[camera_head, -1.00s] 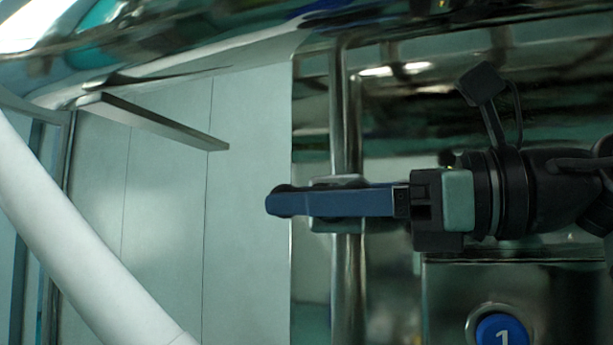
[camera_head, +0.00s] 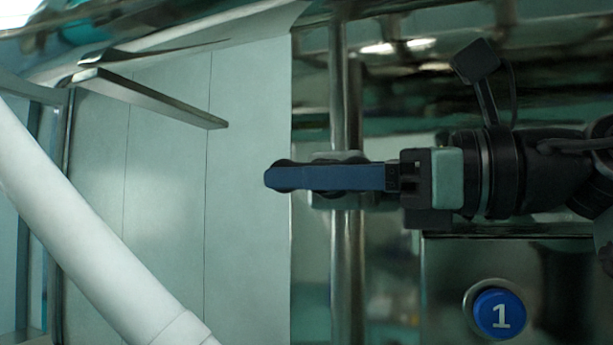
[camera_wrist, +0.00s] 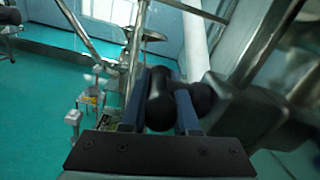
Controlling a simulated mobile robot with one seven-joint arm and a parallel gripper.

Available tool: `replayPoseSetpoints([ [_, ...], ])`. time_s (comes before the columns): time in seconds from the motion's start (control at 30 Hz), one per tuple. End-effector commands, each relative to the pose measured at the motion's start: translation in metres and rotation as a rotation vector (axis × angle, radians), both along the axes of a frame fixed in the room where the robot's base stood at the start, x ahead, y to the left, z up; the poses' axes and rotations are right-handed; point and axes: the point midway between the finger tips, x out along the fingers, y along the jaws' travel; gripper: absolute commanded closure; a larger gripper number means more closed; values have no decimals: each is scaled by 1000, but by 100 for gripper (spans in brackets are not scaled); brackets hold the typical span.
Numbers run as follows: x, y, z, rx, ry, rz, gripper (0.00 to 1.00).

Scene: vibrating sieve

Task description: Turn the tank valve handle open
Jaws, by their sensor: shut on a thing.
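The tank valve handle is black and rounded. In the wrist view the handle (camera_wrist: 160,108) sits between the two blue fingers of my gripper (camera_wrist: 164,90), and a dark rounded part reaches to the right past the right finger. In the head view my gripper (camera_head: 278,178) comes from the right, and its blue fingers cover most of the handle. Only a black edge of the handle (camera_head: 283,162) shows above the fingertips. My gripper is shut on the handle. A grey valve body (camera_head: 325,201) on the upright metal pipe (camera_head: 346,265) is partly hidden behind the fingers.
A blue button marked 1 (camera_head: 498,314) is on the metal panel below my wrist. A flat metal bar (camera_head: 150,98) juts out at upper left. A thick white tube (camera_head: 90,230) crosses the lower left. Green floor (camera_wrist: 40,80) shows in the wrist view.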

Motion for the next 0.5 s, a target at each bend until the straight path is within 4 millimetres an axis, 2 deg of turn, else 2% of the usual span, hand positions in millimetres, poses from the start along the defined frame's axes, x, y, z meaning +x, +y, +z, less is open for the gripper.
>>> replayPoseSetpoints([
  [0.23, -1, 0, 0, 104, -36, 0, 100],
  [0.5, -1, 0, 3, 113, -39, 0, 100],
])
